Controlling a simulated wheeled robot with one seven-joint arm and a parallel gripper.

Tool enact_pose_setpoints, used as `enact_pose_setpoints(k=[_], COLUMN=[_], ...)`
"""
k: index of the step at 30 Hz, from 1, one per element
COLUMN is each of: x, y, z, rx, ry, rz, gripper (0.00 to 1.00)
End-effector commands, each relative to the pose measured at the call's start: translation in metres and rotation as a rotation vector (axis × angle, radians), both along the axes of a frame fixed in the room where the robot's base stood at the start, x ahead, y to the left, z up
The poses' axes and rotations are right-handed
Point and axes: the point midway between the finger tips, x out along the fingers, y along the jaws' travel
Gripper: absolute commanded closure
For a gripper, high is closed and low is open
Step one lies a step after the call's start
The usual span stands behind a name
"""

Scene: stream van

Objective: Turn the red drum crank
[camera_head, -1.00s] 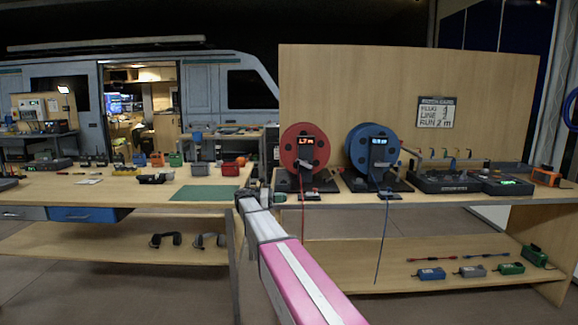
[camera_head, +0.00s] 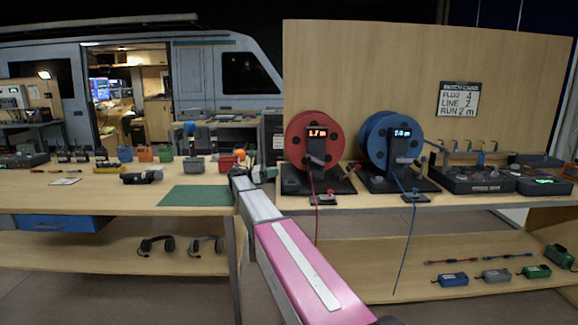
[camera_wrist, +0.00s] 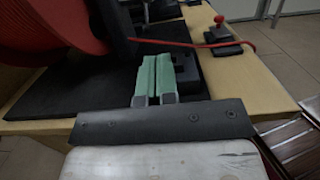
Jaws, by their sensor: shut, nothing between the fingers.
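The red drum (camera_head: 300,135) stands on a black base at the left of the right-hand bench, with a lit display on its post. A small red knob (camera_head: 357,168) shows low at its right; I cannot tell whether it is the crank's grip. My gripper (camera_head: 265,172) is left of the drum's base, just above bench height. In the wrist view the green fingertips (camera_wrist: 157,74) are together and empty, over or beside the black base. The red drum's rim (camera_wrist: 45,30) fills the upper left there, apart from the fingers. The crank is not clearly seen in the wrist view.
A red cord (camera_wrist: 185,42) runs past the fingertips toward a black block with a red knob (camera_wrist: 219,24). The blue drum (camera_head: 375,140) stands right of the red one. A green mat (camera_head: 195,196) lies on the left table. A wooden panel (camera_head: 400,60) rises behind.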

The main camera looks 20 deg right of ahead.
Motion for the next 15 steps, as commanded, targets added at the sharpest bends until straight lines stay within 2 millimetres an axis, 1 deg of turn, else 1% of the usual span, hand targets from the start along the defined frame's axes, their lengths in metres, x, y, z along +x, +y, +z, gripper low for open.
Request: enact_pose_setpoints(k=[5,15], x=[-0.008,-0.025], y=[-0.023,-0.083], z=[0.003,0.01], rx=[0.0,0.0], ry=[0.0,0.0], rz=[-0.003,-0.003], gripper=[1.0,1.0])
